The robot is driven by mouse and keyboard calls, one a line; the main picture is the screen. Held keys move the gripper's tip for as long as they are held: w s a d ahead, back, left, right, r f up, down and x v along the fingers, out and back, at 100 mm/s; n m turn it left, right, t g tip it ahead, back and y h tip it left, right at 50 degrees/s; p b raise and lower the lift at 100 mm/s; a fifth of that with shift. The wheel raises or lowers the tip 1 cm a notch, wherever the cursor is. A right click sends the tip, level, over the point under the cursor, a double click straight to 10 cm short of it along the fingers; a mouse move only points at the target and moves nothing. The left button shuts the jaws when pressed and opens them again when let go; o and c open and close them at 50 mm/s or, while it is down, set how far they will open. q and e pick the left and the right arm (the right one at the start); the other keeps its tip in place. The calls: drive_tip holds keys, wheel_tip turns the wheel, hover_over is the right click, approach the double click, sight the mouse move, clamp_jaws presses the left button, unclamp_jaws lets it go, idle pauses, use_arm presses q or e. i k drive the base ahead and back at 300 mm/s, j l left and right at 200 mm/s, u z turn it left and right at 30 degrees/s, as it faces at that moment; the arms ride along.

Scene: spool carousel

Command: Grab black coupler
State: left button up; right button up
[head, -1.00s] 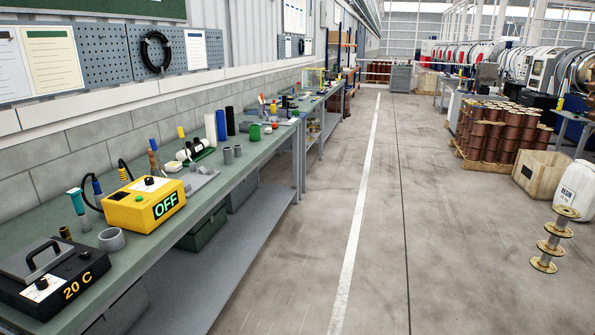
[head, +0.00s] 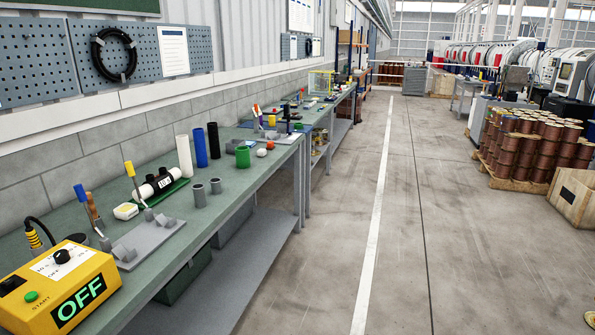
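A black upright cylinder (head: 214,141) stands on the green workbench (head: 236,196), right of a blue one (head: 200,148) and a white one (head: 185,156). A black cylinder with white lettering (head: 158,187) lies on its side on a green base in front of them. I cannot tell for sure which black piece is the coupler. Neither of my grippers shows in the head view.
A grey fixture plate (head: 150,240) and a yellow control box (head: 62,286) reading OFF are nearer. The floor (head: 310,265) right of the bench is clear.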

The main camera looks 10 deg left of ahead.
sight(154, 185)
drive_tip(key=i, duration=1.7)
drive_tip(key=i+l+u, duration=0.1)
drive_tip(key=i+u, duration=0.3)
drive_tip(key=i, duration=0.15)
drive_tip(key=i+l+u, duration=0.25)
drive_tip(key=i+u, duration=0.15)
drive_tip(key=i+l+u, duration=0.4)
drive_tip(key=i+l, duration=0.05)
drive_tip(key=i, duration=0.1)
